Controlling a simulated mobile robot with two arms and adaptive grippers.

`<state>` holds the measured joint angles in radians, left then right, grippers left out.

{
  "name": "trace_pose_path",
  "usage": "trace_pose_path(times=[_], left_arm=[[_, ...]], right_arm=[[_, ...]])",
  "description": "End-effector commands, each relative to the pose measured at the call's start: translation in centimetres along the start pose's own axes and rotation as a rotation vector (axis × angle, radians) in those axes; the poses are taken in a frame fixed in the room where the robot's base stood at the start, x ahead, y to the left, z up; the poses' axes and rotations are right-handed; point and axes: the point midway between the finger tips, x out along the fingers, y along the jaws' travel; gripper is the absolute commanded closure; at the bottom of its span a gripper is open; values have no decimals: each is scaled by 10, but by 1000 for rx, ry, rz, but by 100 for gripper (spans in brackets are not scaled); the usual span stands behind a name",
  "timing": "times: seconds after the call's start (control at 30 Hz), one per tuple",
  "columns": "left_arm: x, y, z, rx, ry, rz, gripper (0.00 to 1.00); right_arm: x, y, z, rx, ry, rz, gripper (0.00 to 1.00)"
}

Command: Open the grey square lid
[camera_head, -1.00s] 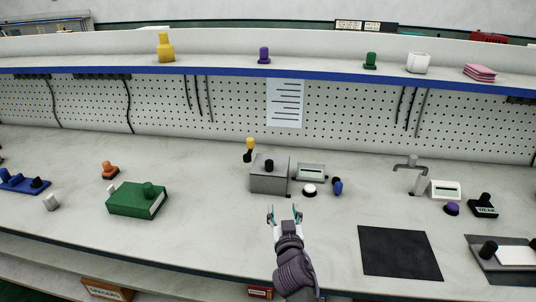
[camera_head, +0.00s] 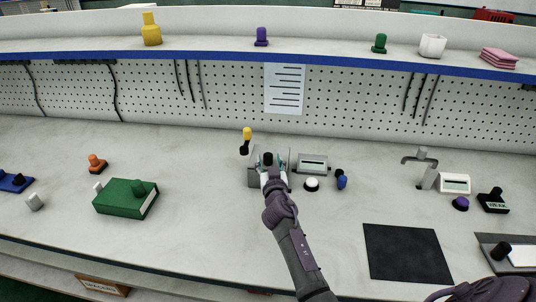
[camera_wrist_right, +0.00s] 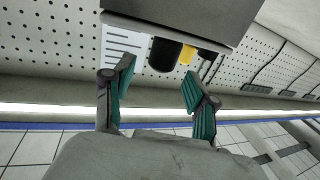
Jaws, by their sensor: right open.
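The grey square box (camera_head: 253,179) stands on the bench near the centre, its grey lid topped by a black knob (camera_head: 268,158). My right gripper (camera_head: 271,166) is at the box and hides part of its front and top. In the right wrist view the box (camera_wrist_right: 185,12) is at the top, with the black knob (camera_wrist_right: 164,56) between and just beyond the teal fingertips. The right gripper (camera_wrist_right: 159,72) is open there, one finger on each side, with no clear contact. The lid looks closed. My left gripper is not in view.
A yellow-topped black item (camera_head: 246,140) stands close behind the box. A grey display device (camera_head: 312,164), a white button (camera_head: 312,184) and a blue knob (camera_head: 342,181) are just right. A green box (camera_head: 122,200) is left; a black mat (camera_head: 405,252) lies front right.

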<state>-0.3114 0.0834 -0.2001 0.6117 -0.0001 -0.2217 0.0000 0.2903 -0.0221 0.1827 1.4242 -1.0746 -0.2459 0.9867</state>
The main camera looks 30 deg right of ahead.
Motion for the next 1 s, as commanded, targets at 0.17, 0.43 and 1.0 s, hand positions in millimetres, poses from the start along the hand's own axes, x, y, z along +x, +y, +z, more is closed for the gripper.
trace_pose_path(times=[0.17, 0.43, 1.0], left_arm=[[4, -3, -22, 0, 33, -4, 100], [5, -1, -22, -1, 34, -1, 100], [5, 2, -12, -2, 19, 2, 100]], right_arm=[[26, 0, 1, 0, 0, 0, 43], [37, 0, 0, 0, 0, -1, 43], [36, 0, 0, 0, -1, -1, 100]])
